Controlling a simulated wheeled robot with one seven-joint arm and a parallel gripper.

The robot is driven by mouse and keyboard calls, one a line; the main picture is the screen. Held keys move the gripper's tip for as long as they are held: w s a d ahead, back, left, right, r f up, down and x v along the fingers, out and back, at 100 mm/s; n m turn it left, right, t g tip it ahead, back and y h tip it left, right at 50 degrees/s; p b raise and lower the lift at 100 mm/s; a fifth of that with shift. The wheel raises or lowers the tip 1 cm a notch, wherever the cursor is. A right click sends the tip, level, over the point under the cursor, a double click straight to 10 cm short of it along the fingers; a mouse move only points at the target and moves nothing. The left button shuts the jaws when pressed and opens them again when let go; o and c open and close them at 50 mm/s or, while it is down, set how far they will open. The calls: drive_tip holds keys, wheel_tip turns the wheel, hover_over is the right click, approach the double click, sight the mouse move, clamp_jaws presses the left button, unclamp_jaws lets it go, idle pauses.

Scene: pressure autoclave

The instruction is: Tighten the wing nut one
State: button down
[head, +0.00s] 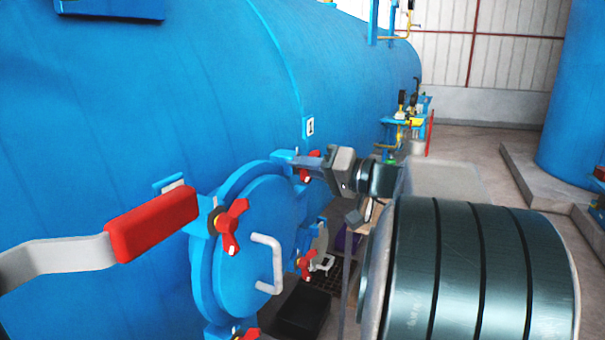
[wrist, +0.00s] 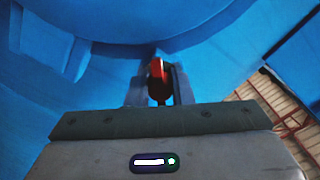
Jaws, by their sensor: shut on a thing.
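The round blue hatch (head: 252,230) on the tank is closed and has several red wing nuts around its rim. My gripper (head: 312,165) is at the rim's upper right, shut on a red wing nut (head: 306,176) below a white plate (head: 309,127) marked 1. In the wrist view my gripper's fingers (wrist: 158,84) stand on both sides of the red wing nut (wrist: 158,78), and part of it is hidden between them. Other wing nuts are at the hatch's left (head: 231,226), lower right (head: 305,263) and bottom (head: 247,334), clear of my gripper.
A white handle (head: 268,262) sticks out from the hatch. A grey lever with a red grip (head: 152,222) juts out at the left. The large blue tank (head: 170,100) fills the background. A dark box (head: 302,310) lies below the hatch. Open floor (head: 490,145) shows at the upper right.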

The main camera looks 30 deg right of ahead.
drive_tip(key=m, duration=0.6)
drive_tip(key=shift+r+p, duration=0.15)
drive_tip(key=shift+p, duration=0.2)
drive_tip(key=m+p, duration=0.3)
drive_tip(key=m, duration=0.3)
drive_tip(key=shift+r+m, duration=0.15)
drive_tip(key=shift+m, duration=0.25)
drive_tip(key=m+p, duration=0.2)
drive_tip(key=m, duration=0.1)
drive_tip(key=shift+m+p, duration=0.3)
drive_tip(key=shift+p, duration=0.05)
drive_tip(key=m+p, duration=0.3)
drive_tip(key=shift+r+m, duration=0.1)
drive_tip(key=shift+m, duration=0.2)
drive_tip(key=m+p, duration=0.4)
drive_tip(key=shift+m, duration=0.3)
drive_tip(key=shift+d+f+m+p, duration=0.1)
drive_tip(key=shift+f+m+p, duration=0.1)
drive_tip(key=shift+m+p, duration=0.45)
drive_tip(key=shift+f, duration=0.1)
drive_tip(key=c, duration=1.3)
unclamp_jaws()
